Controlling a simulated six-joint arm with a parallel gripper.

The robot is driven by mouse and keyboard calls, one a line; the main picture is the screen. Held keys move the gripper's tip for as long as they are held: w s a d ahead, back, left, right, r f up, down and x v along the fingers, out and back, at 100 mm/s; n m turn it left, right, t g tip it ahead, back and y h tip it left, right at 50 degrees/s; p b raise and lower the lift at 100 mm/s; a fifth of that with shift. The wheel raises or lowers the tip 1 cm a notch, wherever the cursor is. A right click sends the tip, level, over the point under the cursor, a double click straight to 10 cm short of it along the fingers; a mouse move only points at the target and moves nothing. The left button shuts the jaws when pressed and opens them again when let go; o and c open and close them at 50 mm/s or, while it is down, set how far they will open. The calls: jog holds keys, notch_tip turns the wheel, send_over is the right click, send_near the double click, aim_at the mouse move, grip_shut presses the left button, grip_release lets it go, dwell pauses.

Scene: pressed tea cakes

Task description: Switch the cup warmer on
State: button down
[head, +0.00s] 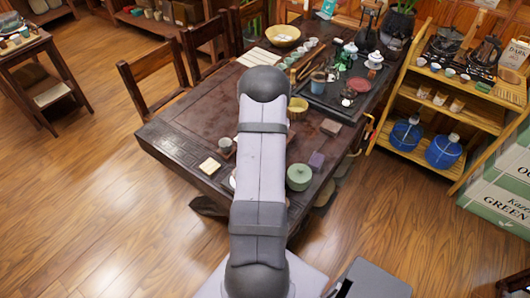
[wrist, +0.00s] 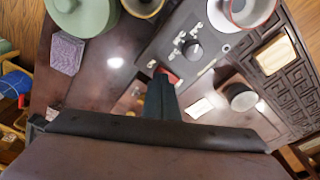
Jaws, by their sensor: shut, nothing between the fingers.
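In the wrist view a grey metal panel (wrist: 165,42), which looks like the cup warmer, lies on the dark table. It carries a dark round knob (wrist: 193,49) with small pale metal fittings beside it. A small red patch shows by the fingertips. I cannot tell whether they touch anything. In the head view my arm hides the gripper and most of the warmer.
A small cup (wrist: 241,96) and a coaster with a cream top (wrist: 275,53) lie right of the panel. A green lidded pot (head: 299,178) and a purple block (head: 316,160) stand right of my arm.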

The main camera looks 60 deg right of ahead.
jog(key=shift+f+b, duration=0.3)
jog(key=shift+f, duration=0.2)
jog(key=shift+r, duration=0.15)
notch_tip(320, 180, up, 7)
jog(key=p, duration=0.5)
dwell(0.5)
dwell(0.4)
